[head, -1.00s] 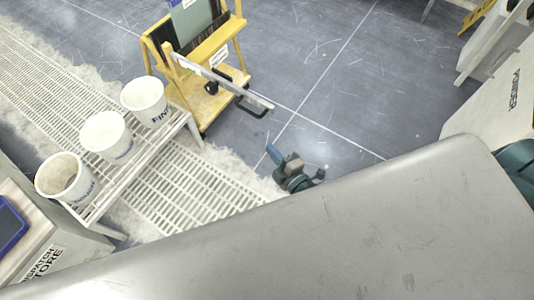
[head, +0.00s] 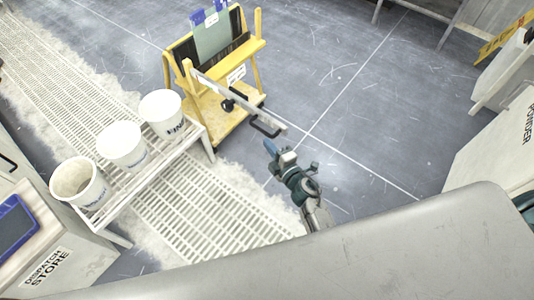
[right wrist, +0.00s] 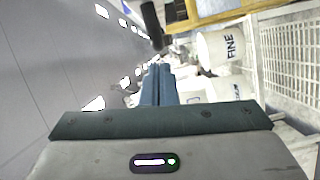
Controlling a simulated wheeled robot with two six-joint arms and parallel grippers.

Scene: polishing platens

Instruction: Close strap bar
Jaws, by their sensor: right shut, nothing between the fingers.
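The strap bar (head: 239,101) is a pale, straight bar on the yellow cart (head: 214,112). One end meets the cart's left post, and the other end sticks out past the cart over the floor. A black handle (head: 265,129) hangs near its free end. My right gripper (head: 269,147) is shut and empty, just below the handle in the head view, with a small gap. In the right wrist view its blue fingers (right wrist: 158,82) are together, and a black bar-like part, seemingly the handle (right wrist: 151,24), is above them. My left gripper is not in view.
The cart carries upright dark and greenish sheets (head: 212,38). White buckets (head: 122,146) stand on a white rack (head: 150,181) left of the cart. A cabinet marked dispatch store (head: 66,245) is at lower left. Grey floor (head: 370,110) right of the cart is clear.

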